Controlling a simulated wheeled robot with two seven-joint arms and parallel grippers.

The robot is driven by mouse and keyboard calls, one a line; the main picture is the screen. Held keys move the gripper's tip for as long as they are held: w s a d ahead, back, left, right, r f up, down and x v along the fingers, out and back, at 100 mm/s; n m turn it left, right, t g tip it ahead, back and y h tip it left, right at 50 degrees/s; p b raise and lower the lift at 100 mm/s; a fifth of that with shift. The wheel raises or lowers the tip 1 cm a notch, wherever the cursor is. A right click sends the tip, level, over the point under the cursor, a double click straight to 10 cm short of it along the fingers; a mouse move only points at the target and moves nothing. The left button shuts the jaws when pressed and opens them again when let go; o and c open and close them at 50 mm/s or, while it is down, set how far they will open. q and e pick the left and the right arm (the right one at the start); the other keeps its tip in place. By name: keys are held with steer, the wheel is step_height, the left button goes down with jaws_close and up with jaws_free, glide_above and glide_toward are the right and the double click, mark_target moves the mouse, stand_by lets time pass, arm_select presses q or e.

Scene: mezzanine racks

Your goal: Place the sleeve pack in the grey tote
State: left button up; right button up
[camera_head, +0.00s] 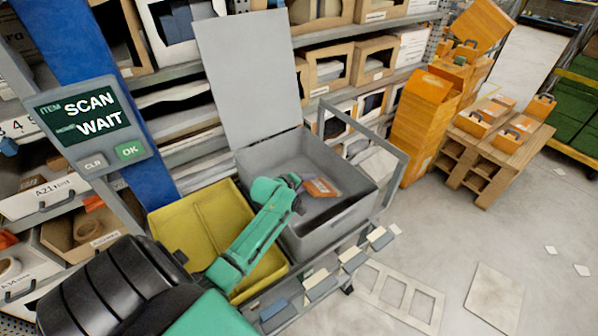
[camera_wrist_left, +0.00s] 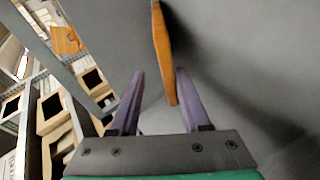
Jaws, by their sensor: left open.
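The orange sleeve pack (camera_head: 321,187) is inside the grey tote (camera_head: 354,213), near its middle. In the left wrist view the pack (camera_wrist_left: 162,45) shows as a narrow orange edge, its lower end between the finger tips. My left gripper (camera_head: 299,189) reaches down into the tote beside the pack. In the wrist view its two purple fingers (camera_wrist_left: 159,78) are apart, with a gap visible beside the pack. I cannot tell whether the pack rests flat or tilted. My right gripper is not in view.
The tote's grey lid (camera_head: 250,75) stands up at the back. A yellow tote (camera_head: 180,222) sits to the left, under my left arm. A scan screen (camera_head: 92,122) is at the far left. Shelves with boxes stand behind. A wooden table (camera_head: 505,143) and orange crates (camera_head: 418,125) are at the right.

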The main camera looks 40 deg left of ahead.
arm_select(q)
steer(key=v, duration=1.1)
steer(key=shift+r, duration=0.2)
steer(key=shift+s, duration=0.1)
